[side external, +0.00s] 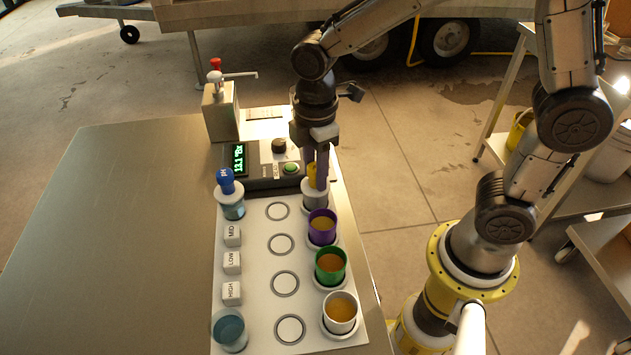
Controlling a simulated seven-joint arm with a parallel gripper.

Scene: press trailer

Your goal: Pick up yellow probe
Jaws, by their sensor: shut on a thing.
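The yellow probe (312,174) shows as a small yellow patch beside my gripper's fingers, just above a pale round holder (315,196) at the right edge of the white board. My gripper (321,180) points down over this holder and is shut on the yellow probe. The fingers hide most of the probe. I cannot tell whether its lower end is still inside the holder.
A meter (262,164) with a green display stands left of my gripper. A blue probe (226,181) sits in a cup at left. Purple (322,226), green (331,265) and white (340,312) cups line the board's right side. A pump bottle (220,112) stands behind.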

